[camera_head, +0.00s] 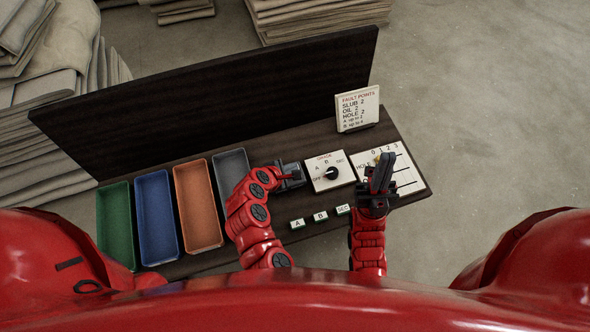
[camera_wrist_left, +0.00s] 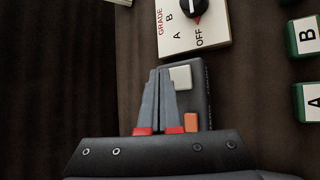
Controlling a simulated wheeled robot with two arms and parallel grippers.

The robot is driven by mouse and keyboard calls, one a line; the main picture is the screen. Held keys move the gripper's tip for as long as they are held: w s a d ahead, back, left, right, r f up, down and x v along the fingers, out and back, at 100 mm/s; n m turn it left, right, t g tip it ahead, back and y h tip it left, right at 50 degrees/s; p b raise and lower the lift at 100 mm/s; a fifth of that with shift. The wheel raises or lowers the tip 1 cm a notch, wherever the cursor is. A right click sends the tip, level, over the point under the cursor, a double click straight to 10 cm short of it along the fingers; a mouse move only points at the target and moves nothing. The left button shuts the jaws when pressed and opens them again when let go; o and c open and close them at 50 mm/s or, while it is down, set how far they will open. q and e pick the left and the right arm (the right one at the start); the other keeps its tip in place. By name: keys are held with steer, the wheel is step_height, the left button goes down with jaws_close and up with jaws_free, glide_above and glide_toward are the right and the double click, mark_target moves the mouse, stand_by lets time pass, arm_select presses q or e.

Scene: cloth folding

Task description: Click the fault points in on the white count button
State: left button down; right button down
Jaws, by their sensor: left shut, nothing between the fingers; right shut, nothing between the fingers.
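The white count button (camera_wrist_left: 180,77) sits on a dark counter box (camera_wrist_left: 200,100), with an orange button (camera_wrist_left: 191,122) on the same box. My left gripper (camera_wrist_left: 162,72) is shut and empty; its fingertips appear just beside the white button in the left wrist view. Contact cannot be told. In the head view my left gripper (camera_head: 297,174) covers most of the box. The fault points card (camera_head: 358,108) stands at the back right, listing slub, oil and hole, each apparently with 2. My right gripper (camera_head: 384,160) is shut and empty over the white numbered board (camera_head: 404,171).
The grade dial (camera_head: 331,172) has its red pointer towards OFF. Blocks lettered A (camera_head: 297,224), B (camera_head: 320,217) and SEC (camera_head: 343,210) lie in front. Green (camera_head: 116,224), blue (camera_head: 156,217), orange (camera_head: 198,206) and grey (camera_head: 230,170) trays stand left. A dark panel (camera_head: 210,95) rises behind.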

arm_select(q)
step_height(320, 180, up, 5)
steer(key=p, duration=0.4)
steer(key=shift+f, duration=0.1)
steer(key=shift+a, duration=0.1)
stand_by(0.6)
